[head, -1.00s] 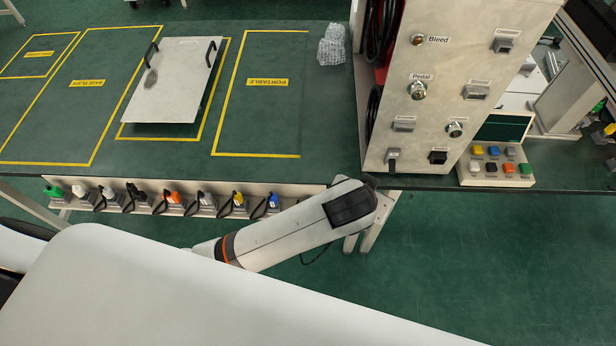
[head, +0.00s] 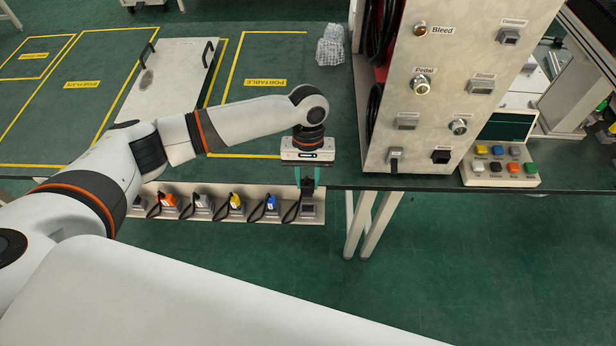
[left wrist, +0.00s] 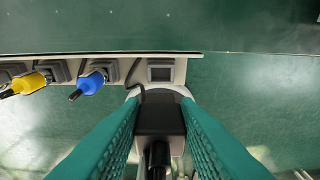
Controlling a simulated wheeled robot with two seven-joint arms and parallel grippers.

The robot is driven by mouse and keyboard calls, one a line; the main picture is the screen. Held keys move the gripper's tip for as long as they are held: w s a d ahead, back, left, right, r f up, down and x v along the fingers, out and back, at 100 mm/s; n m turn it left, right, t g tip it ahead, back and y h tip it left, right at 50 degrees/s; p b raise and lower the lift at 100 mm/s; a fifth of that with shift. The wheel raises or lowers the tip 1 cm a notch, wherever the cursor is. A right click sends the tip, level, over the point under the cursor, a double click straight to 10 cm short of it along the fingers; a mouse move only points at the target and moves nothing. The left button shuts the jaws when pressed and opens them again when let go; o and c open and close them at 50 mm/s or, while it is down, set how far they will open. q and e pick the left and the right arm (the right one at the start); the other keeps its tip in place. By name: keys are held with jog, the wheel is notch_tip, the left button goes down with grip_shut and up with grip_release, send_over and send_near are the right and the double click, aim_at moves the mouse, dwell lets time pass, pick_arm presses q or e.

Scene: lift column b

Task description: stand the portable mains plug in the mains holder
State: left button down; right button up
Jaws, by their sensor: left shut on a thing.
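My left gripper (head: 307,182) points down over the front edge of the bench, with its teal fingers shut on a black plug. In the left wrist view the black plug (left wrist: 160,118) sits between the two fingers, with a cable at its lower end. An empty grey square holder (left wrist: 160,73), which looks like the mains holder, is at the right end of the rail. In the head view this holder (head: 308,211) lies just below the gripper. The plug appears apart from it; the exact height gap cannot be told. My right gripper is out of view.
The rail (head: 215,215) carries several other plugs, including a blue one (left wrist: 91,83) and a yellow one (left wrist: 30,83) left of the empty holder. A grey cabinet (head: 455,50) with sockets stands right of the gripper. A plate with handles (head: 165,85) lies at left.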

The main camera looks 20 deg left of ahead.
aim_at(308, 192)
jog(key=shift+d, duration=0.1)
pick_arm(q)
jog(key=shift+w+a+x, duration=0.1)
jog(key=shift+w+x, duration=0.1)
jog(key=shift+x, duration=0.8)
jog(key=shift+w+a+x, duration=0.1)
jog(key=shift+w+x, duration=0.1)
jog(key=shift+x, duration=0.8)
jog(key=shift+w+x, duration=0.2)
jog(key=shift+x, duration=0.8)
jog(key=shift+f, duration=0.15)
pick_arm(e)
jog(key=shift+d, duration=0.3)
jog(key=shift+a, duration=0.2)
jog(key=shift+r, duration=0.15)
pick_arm(q)
jog(key=shift+p, duration=0.6)
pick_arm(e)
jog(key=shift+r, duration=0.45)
